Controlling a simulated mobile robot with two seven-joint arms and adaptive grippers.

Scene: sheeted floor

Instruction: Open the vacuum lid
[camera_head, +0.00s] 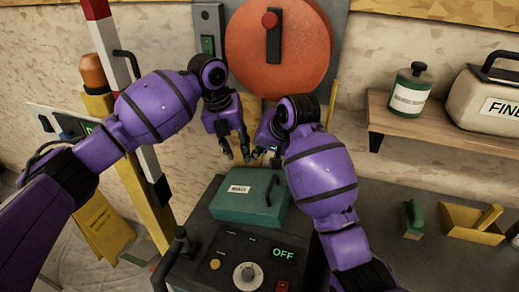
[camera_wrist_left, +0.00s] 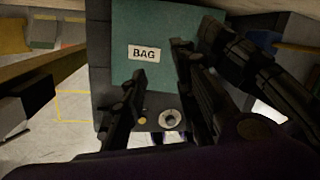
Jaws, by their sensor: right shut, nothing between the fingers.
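The vacuum's green lid (camera_head: 225,204), with a white "BAG" label (camera_head: 240,188), sits flat and looks shut on top of the grey vacuum body (camera_head: 215,245). A dark handle (camera_head: 270,188) stands at the lid's right side. My left gripper (camera_head: 237,153) is open above the far side of the lid. In the left wrist view its fingers (camera_wrist_left: 155,62) are apart over the green lid (camera_wrist_left: 150,25), with nothing visible between them. My right gripper (camera_head: 266,155) is shut and empty, close beside the left one, above the lid's far right part.
The vacuum's front panel has a dial (camera_head: 248,276) and a lit "OFF" display (camera_head: 283,253). A large orange disc (camera_head: 300,65) is on the wall behind my grippers.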

